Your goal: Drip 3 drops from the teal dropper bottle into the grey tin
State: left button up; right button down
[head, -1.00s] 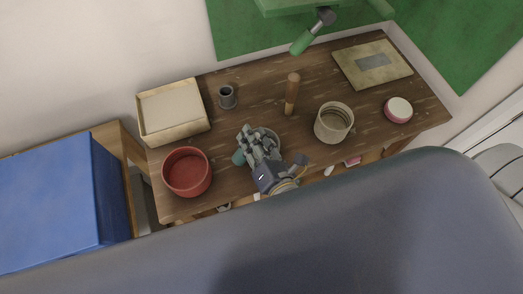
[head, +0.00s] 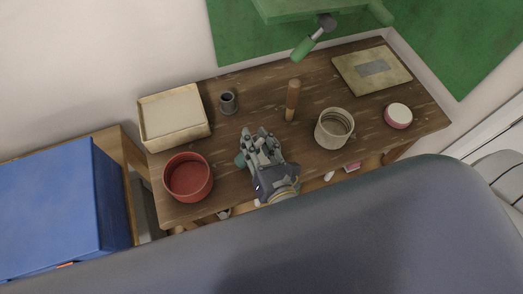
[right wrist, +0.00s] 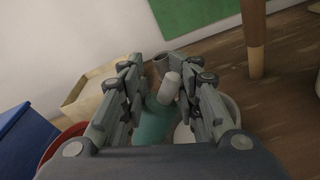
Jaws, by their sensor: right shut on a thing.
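My right gripper (head: 262,148) is shut on the teal dropper bottle (right wrist: 155,121) above the front of the table. The bottle's pale cap (right wrist: 169,87) shows between the fingers in the right wrist view; its teal side also shows left of the gripper in the head view (head: 240,160). I cannot tell its exact tilt. A pale grey round vessel, seemingly the grey tin (right wrist: 233,108), lies below the gripper, partly behind the right finger. Its inside is mostly hidden, and no drop is visible. My left gripper is out of view.
A red bowl (head: 188,190) stands left of the gripper, with a beige tray (head: 178,145) behind it. A dark grey cup (head: 228,103), wooden peg (head: 292,100) and beige mug (head: 324,138) stand nearby. A pink-sided round container (head: 398,118) and flat board (head: 345,70) are right.

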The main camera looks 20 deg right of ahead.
jog(key=shift+d+r+p, duration=0.25)
jog(key=shift+r+p, duration=0.25)
jog(key=shift+r, duration=0.15)
jog(key=shift+d+r+p, duration=0.25)
jog(key=shift+r+p, duration=0.25)
jog(key=shift+r, duration=0.1)
notch_tip(320, 180, up, 2)
jog(key=shift+w+a+r+p, duration=0.1)
jog(key=shift+a+r+p, duration=0.05)
jog(key=shift+p, duration=0.9)
jog(key=shift+a, duration=0.1)
jog(key=shift+n, duration=1)
jog(key=shift+n+t+p, duration=0.3)
jog(key=shift+n+p, duration=0.05)
jog(key=shift+n, duration=0.45)
